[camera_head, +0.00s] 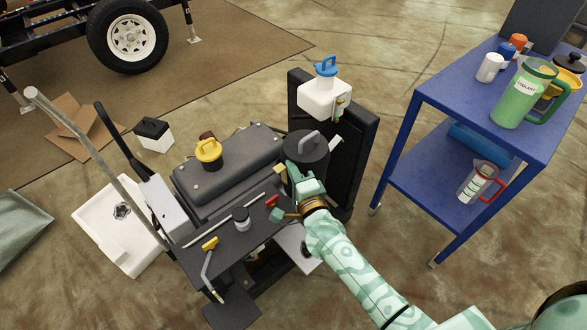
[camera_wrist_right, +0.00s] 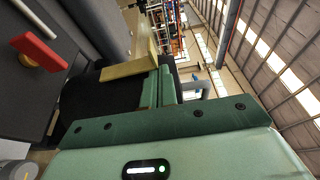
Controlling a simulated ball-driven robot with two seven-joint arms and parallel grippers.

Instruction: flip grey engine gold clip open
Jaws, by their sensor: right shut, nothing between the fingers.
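The grey engine (camera_head: 232,172) stands left of the middle in the head view, with a yellow cap on top. The gold clip (camera_head: 281,170) is at the engine's right end, against the dark round canister (camera_head: 308,146). The clip shows in the right wrist view as a flat gold bar (camera_wrist_right: 130,68) standing out beside the fingers. My right gripper (camera_head: 294,172) is shut and empty, close beside the clip. Its green fingers (camera_wrist_right: 160,86) lie together at the clip's right in the wrist view; I cannot tell whether they touch it. My left gripper is not in view.
A red lever (camera_head: 272,201) is just below my gripper; it also shows in the wrist view (camera_wrist_right: 40,52). A black panel with a white tank (camera_head: 324,99) stands behind. A blue cart (camera_head: 400,130) stands at right, with clear floor before it.

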